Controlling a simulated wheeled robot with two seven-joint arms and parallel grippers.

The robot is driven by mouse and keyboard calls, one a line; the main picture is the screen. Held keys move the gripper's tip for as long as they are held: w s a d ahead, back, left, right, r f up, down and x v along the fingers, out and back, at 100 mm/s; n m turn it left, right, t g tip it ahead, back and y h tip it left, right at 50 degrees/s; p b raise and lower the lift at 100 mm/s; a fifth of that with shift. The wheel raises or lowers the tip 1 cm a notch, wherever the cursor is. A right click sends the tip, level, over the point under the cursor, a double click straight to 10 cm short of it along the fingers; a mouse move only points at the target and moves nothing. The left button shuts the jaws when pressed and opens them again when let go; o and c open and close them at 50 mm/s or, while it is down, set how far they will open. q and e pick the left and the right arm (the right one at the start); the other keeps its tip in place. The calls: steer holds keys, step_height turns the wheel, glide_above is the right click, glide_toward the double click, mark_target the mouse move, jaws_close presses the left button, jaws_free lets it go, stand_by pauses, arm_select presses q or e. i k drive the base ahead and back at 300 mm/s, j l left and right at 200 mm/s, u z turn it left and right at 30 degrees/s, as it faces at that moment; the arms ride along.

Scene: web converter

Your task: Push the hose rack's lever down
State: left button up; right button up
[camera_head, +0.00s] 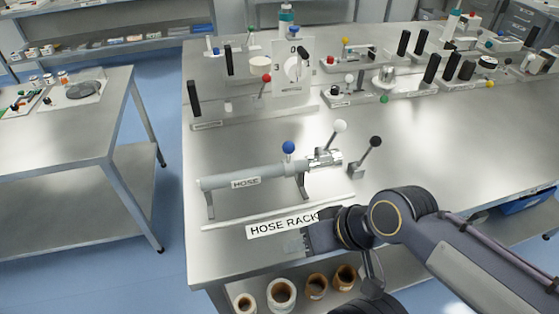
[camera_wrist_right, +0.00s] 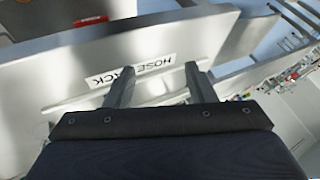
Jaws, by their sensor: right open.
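The hose rack holds a grey hose tube (camera_head: 222,180) labelled HOSE, lying on two supports above the steel table. Its HOSE RACK label (camera_head: 275,226) is at the front edge and also shows in the right wrist view (camera_wrist_right: 135,70). Near the tube stand a blue-knobbed lever (camera_head: 288,148), a white-knobbed lever (camera_head: 340,126) and a black-knobbed lever (camera_head: 376,142), which leans right. I cannot tell which is the rack's lever. My right gripper (camera_head: 300,240) is low at the table's front edge, by the label, apart from the levers. In the wrist view its two fingers (camera_wrist_right: 159,70) are spread and empty.
The steel table (camera_head: 440,140) is clear to the right of the levers. Other fixtures with black posts and coloured knobs stand at the back, with a white dial panel (camera_head: 293,68). Brown-rimmed rolls (camera_head: 282,293) sit below the front edge. A side table (camera_head: 60,140) stands left.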

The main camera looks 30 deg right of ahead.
mark_target(375, 141)
steer(key=z, duration=1.75)
steer(key=i+l+z, duration=0.1)
steer(key=z, duration=0.3)
steer(key=i+l+z, duration=0.15)
steer(key=z, duration=0.25)
steer(key=i+z, duration=0.15)
steer(key=z, duration=0.2)
